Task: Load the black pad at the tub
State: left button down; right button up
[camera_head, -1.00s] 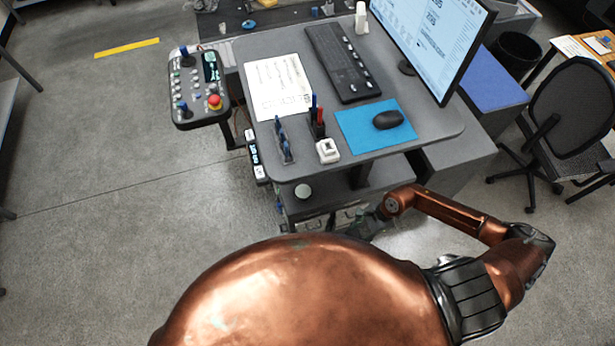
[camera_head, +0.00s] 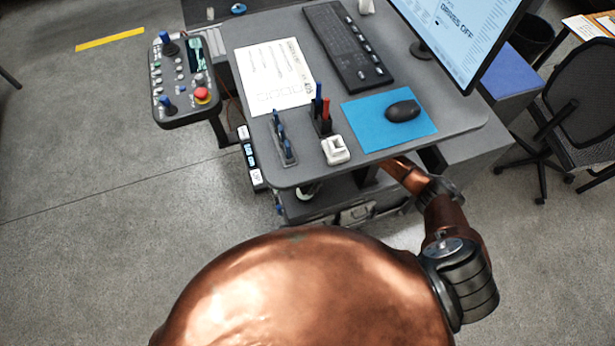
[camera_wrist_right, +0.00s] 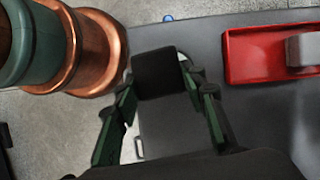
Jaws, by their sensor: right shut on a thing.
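The black pad (camera_wrist_right: 158,74) is a small dark square block in the right wrist view. It sits between the two green-sided fingers of my right gripper (camera_wrist_right: 162,90), which is shut on it. The pad is above or near a grey surface; I cannot tell whether it touches. A shallow red container (camera_wrist_right: 262,42), possibly the tub, lies to its right, apart from the pad, with a grey block (camera_wrist_right: 304,48) in it. In the head view my right arm reaches under the desk, and its gripper is hidden there. My left gripper is not in view.
The grey desk (camera_head: 300,110) overhangs a lower shelf unit with cases (camera_head: 355,214). On it are a keyboard (camera_head: 346,46), blue mat (camera_head: 362,124), mouse (camera_head: 403,111) and monitor (camera_head: 466,40). A control panel (camera_head: 182,78) juts left. Floor is clear at left.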

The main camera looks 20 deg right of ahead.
aim_at(309, 187)
jog(key=shift+w+d+r, duration=0.1)
jog(key=shift+w+r, duration=0.6)
jog(key=shift+w, duration=0.1)
jog(key=shift+f+b, duration=0.3)
jog(key=shift+f, duration=0.55)
notch_tip(309, 187, down, 3)
jog(key=shift+f+b, duration=0.1)
jog(key=shift+b, duration=0.65)
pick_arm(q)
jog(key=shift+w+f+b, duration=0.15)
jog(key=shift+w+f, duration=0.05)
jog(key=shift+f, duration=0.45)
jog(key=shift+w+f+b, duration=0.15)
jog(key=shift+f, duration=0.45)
pick_arm(e)
jog(key=shift+f, duration=0.7)
jog(key=shift+s, duration=0.2)
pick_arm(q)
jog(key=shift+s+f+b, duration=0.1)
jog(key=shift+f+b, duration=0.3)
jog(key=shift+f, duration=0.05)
pick_arm(e)
jog(key=shift+f, duration=0.5)
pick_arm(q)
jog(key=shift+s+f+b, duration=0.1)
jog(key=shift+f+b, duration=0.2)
pick_arm(e)
jog(key=shift+s+f, duration=0.15)
